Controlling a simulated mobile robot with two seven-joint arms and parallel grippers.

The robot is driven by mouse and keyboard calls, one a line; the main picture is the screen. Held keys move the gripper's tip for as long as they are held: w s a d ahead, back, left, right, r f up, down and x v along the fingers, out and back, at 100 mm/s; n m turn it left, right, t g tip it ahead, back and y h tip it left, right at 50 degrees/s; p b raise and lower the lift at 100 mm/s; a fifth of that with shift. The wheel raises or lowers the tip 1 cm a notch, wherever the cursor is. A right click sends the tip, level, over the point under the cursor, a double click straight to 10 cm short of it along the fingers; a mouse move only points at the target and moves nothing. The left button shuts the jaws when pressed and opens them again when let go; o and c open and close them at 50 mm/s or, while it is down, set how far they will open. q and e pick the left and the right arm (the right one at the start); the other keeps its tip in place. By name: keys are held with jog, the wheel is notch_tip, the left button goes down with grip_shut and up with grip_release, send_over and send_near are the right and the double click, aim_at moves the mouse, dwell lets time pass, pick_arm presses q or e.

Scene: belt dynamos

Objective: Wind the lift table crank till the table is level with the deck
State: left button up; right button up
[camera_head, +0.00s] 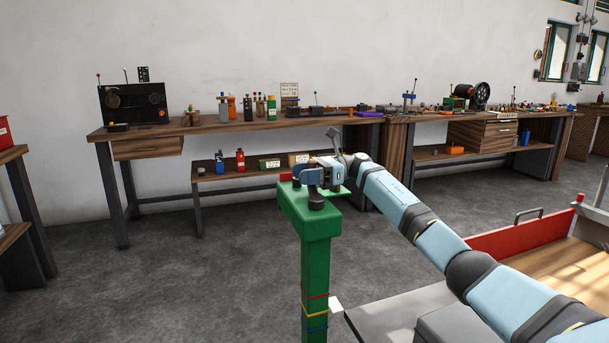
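A green post (317,262) stands upright in the middle of the view, with a flat green head on top. A dark round part (316,201) sits on that head; it may belong to the crank, whose full shape I cannot make out. My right gripper (312,177) is over the head, close to the dark part. Its fingers are small and partly hidden, so I cannot tell if they hold anything. A grey flat surface (376,318), perhaps the lift table, lies right of the post. My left gripper is out of view.
A wooden surface with a red side board (520,239) and a metal handle lies at the right; it may be the deck. A long workbench (250,125) with many small items runs along the back wall. Grey floor (170,290) is clear left of the post.

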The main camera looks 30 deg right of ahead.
jog(key=shift+d+r, duration=0.1)
jog(key=shift+d, duration=0.2)
pick_arm(q)
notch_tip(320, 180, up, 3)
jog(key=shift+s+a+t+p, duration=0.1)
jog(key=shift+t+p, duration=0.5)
jog(key=shift+p, duration=0.45)
pick_arm(e)
jog(key=v, duration=1.3)
jog(key=shift+s+d, duration=0.1)
jog(key=shift+s, duration=0.05)
jog(key=shift+c, duration=0.2)
